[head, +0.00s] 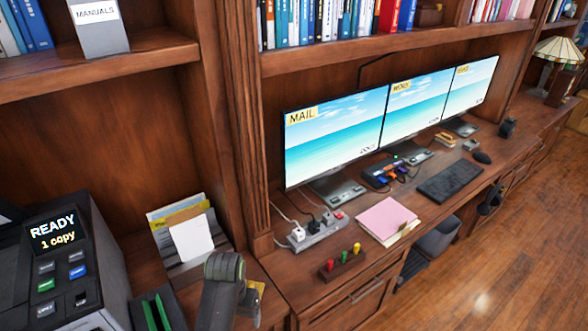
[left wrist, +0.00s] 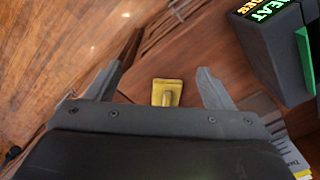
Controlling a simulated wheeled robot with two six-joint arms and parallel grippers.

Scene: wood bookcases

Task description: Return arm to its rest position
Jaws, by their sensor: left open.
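My left arm comes in at the bottom of the head view, and part of my left gripper (head: 248,305) shows over the desk's front left. In the left wrist view my left gripper (left wrist: 158,69) has its two grey fingers spread wide, with nothing held between them. A small yellow piece (left wrist: 166,92) shows in the gap between the fingers, apart from both. A yellow piece (head: 259,288) also shows beside the gripper in the head view, partly hidden by it. My right gripper is not in view.
A dark copier (head: 62,265) reading "READY 1 copy" stands left of my arm. A paper holder (head: 190,235), a power strip (head: 318,232) and a rack of coloured pegs (head: 342,264) are nearby. Three monitors (head: 335,130) stand behind. Open floor (head: 490,285) lies to the right.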

